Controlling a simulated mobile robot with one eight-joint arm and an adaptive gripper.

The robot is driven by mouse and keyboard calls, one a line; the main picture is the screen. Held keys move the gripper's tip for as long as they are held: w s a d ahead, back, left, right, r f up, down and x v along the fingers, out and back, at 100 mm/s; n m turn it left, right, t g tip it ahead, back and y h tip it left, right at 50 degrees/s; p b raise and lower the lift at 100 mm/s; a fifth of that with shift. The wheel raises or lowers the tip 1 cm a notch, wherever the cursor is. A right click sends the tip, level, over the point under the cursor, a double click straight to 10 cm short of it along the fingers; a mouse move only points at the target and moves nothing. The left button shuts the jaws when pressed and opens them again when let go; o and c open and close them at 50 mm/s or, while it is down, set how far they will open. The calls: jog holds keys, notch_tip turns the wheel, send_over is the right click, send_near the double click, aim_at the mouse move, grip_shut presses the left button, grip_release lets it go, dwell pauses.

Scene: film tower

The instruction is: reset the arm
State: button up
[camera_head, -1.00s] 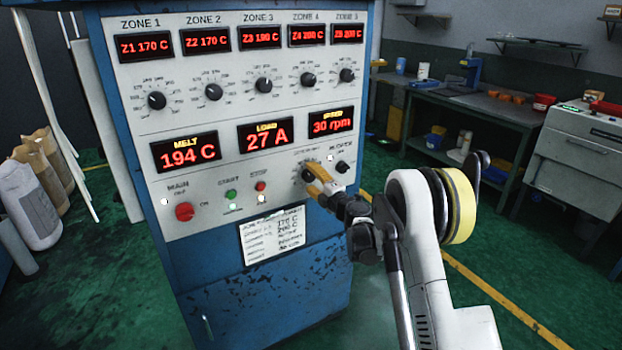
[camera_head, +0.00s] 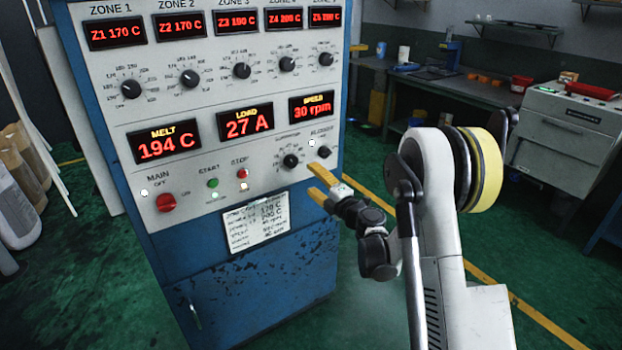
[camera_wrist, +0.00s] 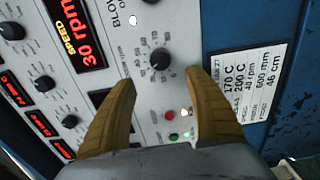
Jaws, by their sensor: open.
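My gripper (camera_head: 313,180) is open and empty in the head view, its yellow fingers apart and just off the front of the blue control cabinet, below the speed knob (camera_head: 291,161). In the wrist view my gripper (camera_wrist: 160,95) shows both fingers spread, with nothing between them touching. The speed knob (camera_wrist: 160,60) lies ahead, beyond the fingertips, clear of them. The speed display (camera_head: 312,107) reads 30 rpm. My arm reaches in from the lower right.
The blue cabinet (camera_head: 250,290) carries zone displays, several knobs, a red main switch (camera_head: 166,203) and a paper label (camera_head: 257,222). A workbench (camera_head: 455,88) and a grey machine (camera_head: 568,135) stand behind at right. Green floor is open on the right.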

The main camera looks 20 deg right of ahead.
jog(key=s+d+r+m+h, duration=0.3)
jog(key=s+r+m+h, duration=0.2)
jog(key=r+m, duration=0.3)
jog(key=s+d+r+m+h, duration=0.3)
jog(key=s+r+m+h, duration=0.15)
jog(key=r, duration=0.55)
jog(key=s+a+f+m+g+y, duration=0.1)
jog(key=s+a+f+m+g, duration=0.2)
jog(key=s, duration=0.8)
jog(key=s+a+f+m+g+y, duration=0.1)
jog(key=s+a+f+m+g, duration=0.2)
jog(key=s, duration=0.8)
jog(key=s+a+f+m+g+y, duration=0.2)
jog(key=s+f, duration=0.5)
jog(key=s, duration=0.4)
jog(key=shift+a+m+g, duration=0.55)
jog(key=shift+a+g, duration=0.35)
jog(key=shift+g, duration=0.2)
jog(key=shift+f, duration=0.1)
